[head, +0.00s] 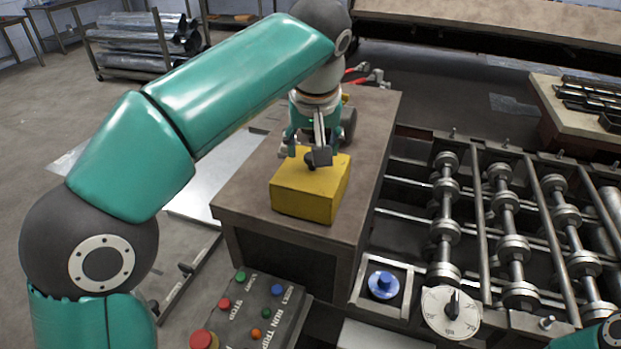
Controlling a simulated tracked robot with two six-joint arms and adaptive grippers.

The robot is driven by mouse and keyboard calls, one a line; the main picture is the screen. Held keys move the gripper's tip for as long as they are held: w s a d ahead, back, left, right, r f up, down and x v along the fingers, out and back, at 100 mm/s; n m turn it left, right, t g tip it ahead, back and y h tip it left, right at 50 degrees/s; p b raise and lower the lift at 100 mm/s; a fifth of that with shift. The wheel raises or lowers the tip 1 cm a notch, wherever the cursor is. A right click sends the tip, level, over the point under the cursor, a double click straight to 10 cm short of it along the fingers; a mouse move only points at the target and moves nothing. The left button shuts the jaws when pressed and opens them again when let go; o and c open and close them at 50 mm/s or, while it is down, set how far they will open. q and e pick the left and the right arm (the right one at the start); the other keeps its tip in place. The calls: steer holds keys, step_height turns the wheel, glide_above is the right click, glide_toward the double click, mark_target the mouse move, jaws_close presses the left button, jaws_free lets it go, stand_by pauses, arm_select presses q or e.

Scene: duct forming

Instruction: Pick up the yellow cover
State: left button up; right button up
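The yellow cover (308,193) is a box-like block sitting on a brown cabinet top (365,150) in the middle of the head view. A dark knob or handle shows on its top, partly hidden by my gripper. My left gripper (305,150) points down right over the cover's top, at its far side, close to the handle. Its fingers look spread, but whether they touch the handle cannot be seen. My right gripper is not in view; only a small piece of that arm shows at the bottom right corner.
A control panel (258,312) with coloured buttons and a red stop knob stands in front of the cabinet. A roller machine (500,230) with a white dial (450,312) and blue knob (383,284) fills the right. Red-handled tools (368,76) lie behind the gripper.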

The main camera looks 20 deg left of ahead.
mark_target(312, 178)
arm_select(q)
steer(key=x, duration=0.5)
steer(key=shift+w+r+p, duration=0.1)
steer(key=shift+w+p, duration=0.1)
steer(key=shift+p, duration=0.2)
steer(key=shift+c, duration=0.3)
steer(key=shift+s, duration=0.1)
jaws_close()
